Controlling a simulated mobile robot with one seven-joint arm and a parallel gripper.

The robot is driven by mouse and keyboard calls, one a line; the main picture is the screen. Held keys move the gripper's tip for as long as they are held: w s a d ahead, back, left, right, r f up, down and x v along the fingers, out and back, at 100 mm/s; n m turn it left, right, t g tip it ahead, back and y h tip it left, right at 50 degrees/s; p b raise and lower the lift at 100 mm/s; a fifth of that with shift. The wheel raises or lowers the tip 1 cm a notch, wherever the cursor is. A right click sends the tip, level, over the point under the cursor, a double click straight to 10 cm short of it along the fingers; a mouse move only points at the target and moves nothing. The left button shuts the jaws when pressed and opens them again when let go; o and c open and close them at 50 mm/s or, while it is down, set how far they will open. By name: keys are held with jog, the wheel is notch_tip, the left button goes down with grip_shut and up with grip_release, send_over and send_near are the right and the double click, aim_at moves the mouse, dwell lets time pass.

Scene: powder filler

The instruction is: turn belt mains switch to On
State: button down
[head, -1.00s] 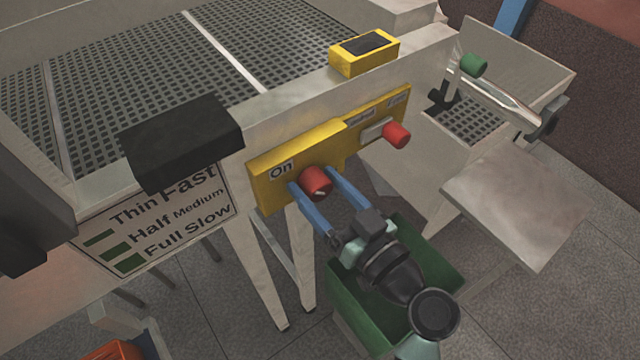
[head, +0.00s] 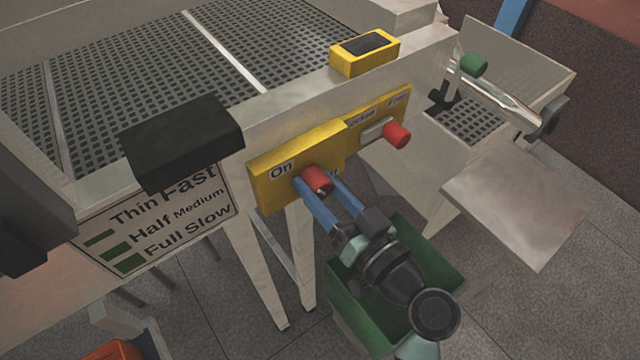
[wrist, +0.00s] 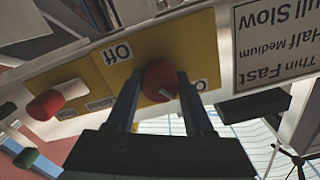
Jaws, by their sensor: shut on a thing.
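The belt mains switch is a red round knob (head: 317,180) on a yellow panel (head: 268,188) on the machine's front. An "On" label (head: 281,171) is at its upper left in the head view. In the wrist view the knob (wrist: 160,80) sits between my blue fingers, with an "Off" label (wrist: 117,53) to its left and another label to its right, partly covered. A pale mark shows on the knob's face. My gripper (head: 322,190) is shut on the knob, one finger on each side.
A second red knob (head: 397,135) sits on the panel to the right. A yellow box (head: 364,53) stands on the rim above. A green bin (head: 436,262) is below my gripper. A black block (head: 181,142) juts out at the left, above a speed sign (head: 165,217).

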jog(key=m+p, duration=0.1)
jog(key=m, duration=0.3)
jog(key=shift+r+m, duration=0.1)
jog(key=shift+m, duration=0.2)
jog(key=m+p, duration=0.1)
jog(key=m, duration=0.2)
jog(key=shift+m, duration=0.4)
jog(key=m+p, duration=0.2)
jog(key=m, duration=0.2)
jog(key=shift+p, duration=0.4)
jog(key=shift+m+p, duration=0.75)
jog(key=shift+m, duration=0.85)
jog(key=shift+c, duration=1.5)
grip_release()
jog(key=shift+d, duration=0.1)
